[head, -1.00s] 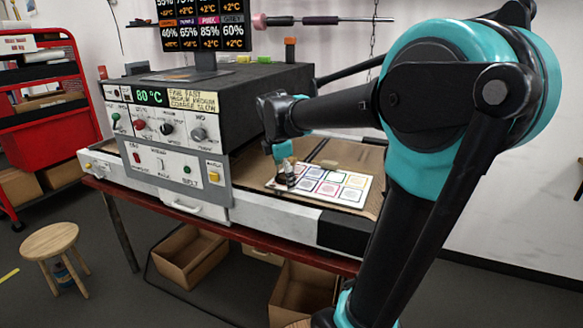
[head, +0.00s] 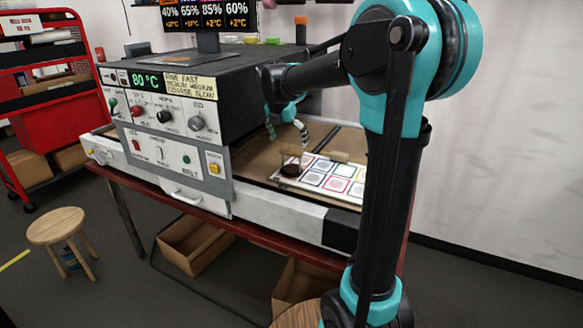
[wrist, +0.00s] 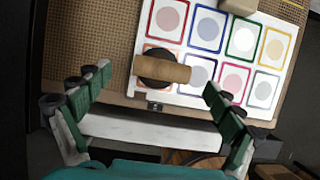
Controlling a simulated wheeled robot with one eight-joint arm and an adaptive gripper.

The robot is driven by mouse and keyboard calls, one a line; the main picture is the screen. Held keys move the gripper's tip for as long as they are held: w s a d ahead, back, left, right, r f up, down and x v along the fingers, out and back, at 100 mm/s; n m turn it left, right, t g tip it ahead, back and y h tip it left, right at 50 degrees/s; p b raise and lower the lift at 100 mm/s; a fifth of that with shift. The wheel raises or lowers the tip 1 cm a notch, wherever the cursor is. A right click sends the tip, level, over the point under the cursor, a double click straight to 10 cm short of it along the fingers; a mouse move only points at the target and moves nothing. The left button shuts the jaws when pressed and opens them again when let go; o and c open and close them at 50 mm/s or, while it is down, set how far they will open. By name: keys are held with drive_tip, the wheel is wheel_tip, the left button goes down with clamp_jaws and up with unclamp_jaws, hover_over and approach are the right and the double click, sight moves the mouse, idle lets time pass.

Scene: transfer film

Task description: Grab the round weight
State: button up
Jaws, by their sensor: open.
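The round weight (head: 290,170) is a dark disc with a wooden cylindrical handle lying across its top. It rests at the near-left part of a white sheet (head: 313,184) printed with coloured squares. In the wrist view the weight's dark disc (wrist: 146,72) covers most of an orange-framed square, and the handle points sideways. My gripper (head: 286,131) is above the weight with its fingers spread and nothing between them. In the wrist view my gripper (wrist: 158,84) shows one green-padded finger on each side, apart from the weight.
The sheet lies on a brown mesh bed (wrist: 85,35). A grey machine (head: 215,95) with a control panel stands close left of my gripper. A pale block (wrist: 238,6) sits at the sheet's far edge. A stool (head: 57,226) stands on the floor at left.

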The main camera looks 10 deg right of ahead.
sight(293, 166)
drive_tip(key=shift+s+x, duration=0.1)
drive_tip(key=shift+x, duration=2)
drive_tip(key=shift+s+x, duration=0.15)
drive_tip(key=shift+x, duration=1.95)
drive_tip(key=c, duration=2.1)
